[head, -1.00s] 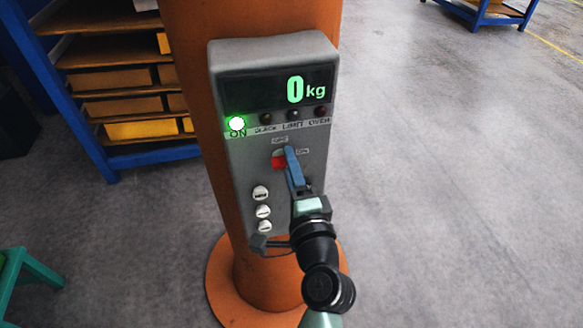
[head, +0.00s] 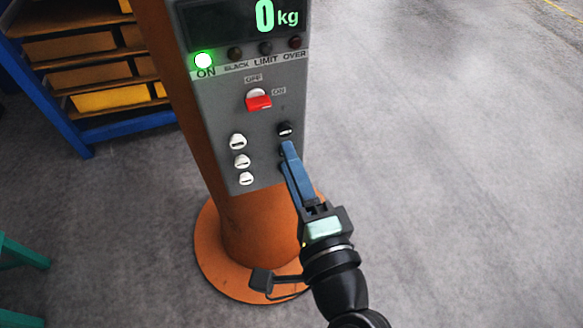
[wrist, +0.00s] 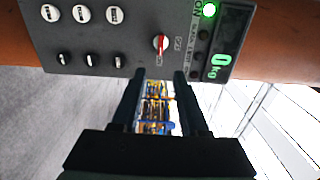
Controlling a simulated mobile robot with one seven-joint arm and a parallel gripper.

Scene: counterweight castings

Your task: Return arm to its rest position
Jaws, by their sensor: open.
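My gripper (head: 288,152) is in front of the lower right part of a grey control panel (head: 215,120), below and to the right of a red switch (head: 258,101) and apart from it. The wrist view shows the two dark fingers of my gripper (wrist: 161,78) spread with nothing between them. The switch (wrist: 160,43) shows beyond the fingertips there. The panel display (head: 262,16) reads 0 kg, and a green lamp (head: 203,61) over ON is lit.
The panel is on an orange column (head: 260,230) with a round base (head: 215,265). Several white knobs (head: 238,142) are left of my gripper. A blue-framed shelf (head: 85,135) with yellow bins stands at left, near a green stool (head: 22,252). Grey floor at right is clear.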

